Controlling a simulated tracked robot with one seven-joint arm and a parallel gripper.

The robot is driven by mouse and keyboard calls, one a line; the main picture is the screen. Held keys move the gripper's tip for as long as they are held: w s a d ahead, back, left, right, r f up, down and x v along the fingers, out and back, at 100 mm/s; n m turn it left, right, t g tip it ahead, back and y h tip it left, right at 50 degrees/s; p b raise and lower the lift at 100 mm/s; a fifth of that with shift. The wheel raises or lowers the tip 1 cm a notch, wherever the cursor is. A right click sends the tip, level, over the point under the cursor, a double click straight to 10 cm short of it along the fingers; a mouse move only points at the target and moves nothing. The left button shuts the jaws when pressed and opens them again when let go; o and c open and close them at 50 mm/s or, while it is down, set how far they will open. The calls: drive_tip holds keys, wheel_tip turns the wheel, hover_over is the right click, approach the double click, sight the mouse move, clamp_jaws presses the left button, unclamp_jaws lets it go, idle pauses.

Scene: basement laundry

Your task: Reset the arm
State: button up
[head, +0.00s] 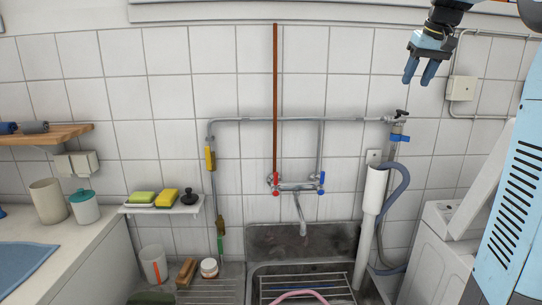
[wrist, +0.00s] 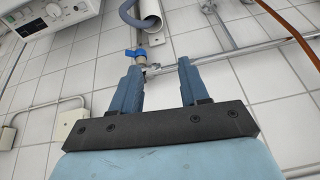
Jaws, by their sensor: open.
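My gripper (head: 420,72) is at the top right of the head view, raised high in front of the tiled wall. Its two blue fingers point down and are apart, with nothing between them. In the wrist view my gripper (wrist: 160,80) shows both blue fingers spread. Behind them lie white tiles and a metal pipe (wrist: 206,60), and the gripper holds nothing. The blue-handled valve (wrist: 135,53) appears just beyond the left finger. Most of my arm is outside the head view.
A sink (head: 290,240) with a wall tap (head: 297,187) is at the lower middle. A small shelf (head: 163,206) holds sponges. A white counter (head: 70,233) is at left. A white machine (head: 438,250) with a raised lid stands at right. A junction box (head: 461,88) is near my gripper.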

drive_tip(key=s+a+f, duration=0.5)
drive_tip(key=s+f, duration=0.2)
drive_tip(key=s, duration=0.2)
drive_tip(key=s+a+f, duration=0.5)
drive_tip(key=s+f, duration=0.2)
drive_tip(key=s, duration=0.3)
drive_tip(key=s+a+f, duration=0.5)
drive_tip(key=s+f, duration=0.2)
drive_tip(key=s, duration=0.3)
drive_tip(key=shift+s+a+f+t+h, duration=0.2)
drive_tip(key=shift+a+f+t+h, duration=0.1)
drive_tip(key=shift+f+t, duration=0.1)
